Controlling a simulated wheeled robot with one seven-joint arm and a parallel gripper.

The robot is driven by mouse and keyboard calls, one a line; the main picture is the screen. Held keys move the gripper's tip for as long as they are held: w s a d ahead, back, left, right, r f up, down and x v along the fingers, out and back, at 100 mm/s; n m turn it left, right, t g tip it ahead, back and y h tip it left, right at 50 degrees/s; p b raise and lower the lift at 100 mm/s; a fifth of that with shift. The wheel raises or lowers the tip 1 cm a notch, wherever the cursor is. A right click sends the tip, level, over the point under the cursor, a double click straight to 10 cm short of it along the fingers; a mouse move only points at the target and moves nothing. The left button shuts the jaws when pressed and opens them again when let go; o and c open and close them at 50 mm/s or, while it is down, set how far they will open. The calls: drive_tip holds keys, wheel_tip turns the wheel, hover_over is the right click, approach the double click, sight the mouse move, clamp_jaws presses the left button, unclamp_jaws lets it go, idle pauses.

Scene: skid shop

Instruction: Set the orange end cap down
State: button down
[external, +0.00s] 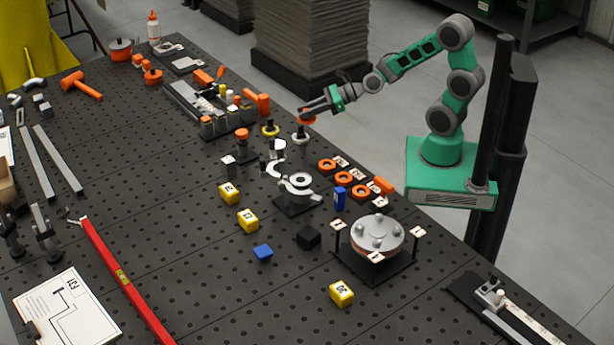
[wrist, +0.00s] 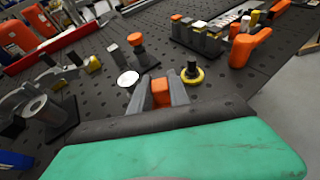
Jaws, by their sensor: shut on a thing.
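The orange end cap (external: 306,117) is between the fingers of my gripper (external: 314,107) in the external view. In the wrist view the orange cap (wrist: 160,91) sits between the two grey fingertips, with part of it hidden by them. My gripper is shut on it and holds it above the far right part of the black bench. A pale ring on a dark post (external: 300,136) stands just below the gripper in the external view. I cannot tell the exact gap between the cap and that post.
A yellow ring around a black post (external: 270,129) stands close by. A white disc (wrist: 128,78) is at the left finger's side. A tray of small parts (external: 212,112) lies behind. Several orange rings (external: 343,179) lie along the right edge. The perforated bench (external: 175,230) has bare areas at left.

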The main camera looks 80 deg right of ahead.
drive_tip(key=shift+a+r, duration=0.1)
drive_tip(key=shift+a, duration=0.55)
wheel_tip(320, 180, up, 12)
drive_tip(key=w+a+n+g+y+b, duration=0.1)
drive_tip(key=a+n+g+y+b, duration=0.45)
drive_tip(key=a, duration=2.35)
drive_tip(key=s+a+n+g+y, duration=0.2)
drive_tip(key=s+a+n+g, duration=0.4)
drive_tip(key=a, duration=0.6)
drive_tip(key=s+a+n+g+y, duration=0.1)
drive_tip(key=s+a+n+y, duration=0.15)
drive_tip(key=s+a, duration=0.7)
drive_tip(key=shift+n+g, duration=0.25)
drive_tip(key=shift+n, duration=0.15)
drive_tip(key=w+a+f, duration=0.3)
drive_tip(key=a+f, duration=0.1)
drive_tip(key=f, duration=0.1)
drive_tip(key=w+a+f+p, duration=0.1)
drive_tip(key=w+a+f, duration=0.2)
drive_tip(key=a+f, duration=0.2)
drive_tip(key=w+a+f, duration=0.4)
drive_tip(key=a+f, duration=0.1)
drive_tip(key=shift+a+f+p, duration=0.1)
drive_tip(key=shift+f+p, duration=0.1)
drive_tip(key=shift+p, duration=0.1)
drive_tip(key=shift+f, duration=1.4)
